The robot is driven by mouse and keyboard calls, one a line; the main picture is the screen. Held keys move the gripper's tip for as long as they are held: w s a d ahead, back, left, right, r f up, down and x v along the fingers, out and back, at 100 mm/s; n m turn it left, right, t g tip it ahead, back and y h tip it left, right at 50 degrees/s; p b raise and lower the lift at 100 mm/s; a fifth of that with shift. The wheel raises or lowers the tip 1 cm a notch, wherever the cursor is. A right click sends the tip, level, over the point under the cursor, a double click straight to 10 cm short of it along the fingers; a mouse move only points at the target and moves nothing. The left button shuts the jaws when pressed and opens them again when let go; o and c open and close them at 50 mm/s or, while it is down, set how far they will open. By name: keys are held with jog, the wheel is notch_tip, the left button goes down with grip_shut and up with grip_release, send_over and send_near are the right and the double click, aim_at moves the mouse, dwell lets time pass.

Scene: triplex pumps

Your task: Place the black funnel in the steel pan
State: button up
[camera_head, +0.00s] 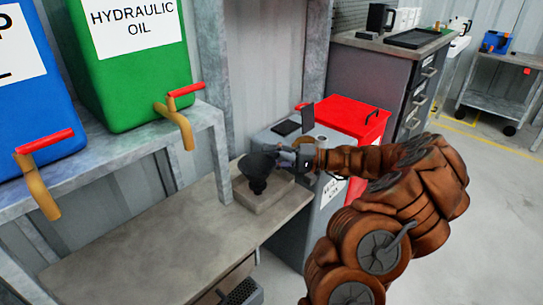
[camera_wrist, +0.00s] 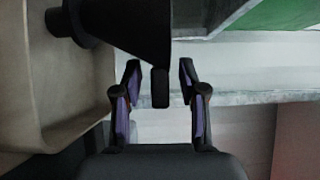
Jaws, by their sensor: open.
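The black funnel (camera_head: 260,166) is upright with its wide mouth up, at the steel pan (camera_head: 275,196) on the bench. Its spout points down into the pan, but I cannot tell whether it touches the pan floor. In the wrist view the funnel (camera_wrist: 125,22) is at the top, with its spout over the pan (camera_wrist: 35,75) at left. My gripper (camera_head: 281,153) is at the funnel's right side in the head view. In the wrist view my gripper (camera_wrist: 160,84) is open, with the funnel's small tab (camera_wrist: 160,88) between the fingertips, seemingly touching neither.
A green hydraulic oil container (camera_head: 135,75) and a blue container (camera_head: 30,95) with taps stand on a shelf (camera_head: 130,145) above the bench (camera_head: 140,235). A red-topped cabinet (camera_head: 345,116) stands behind my arm. The bench left of the pan is clear.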

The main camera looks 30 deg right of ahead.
jog(key=shift+r, duration=0.15)
jog(key=shift+s+d+r, duration=0.1)
jog(key=shift+d, duration=0.15)
jog(key=p+v, duration=0.2)
jog(key=v, duration=0.9)
jog(key=shift+s+p, duration=0.25)
jog(key=shift+p, duration=0.1)
jog(key=shift+s+d, duration=0.1)
jog(key=shift+d, duration=0.05)
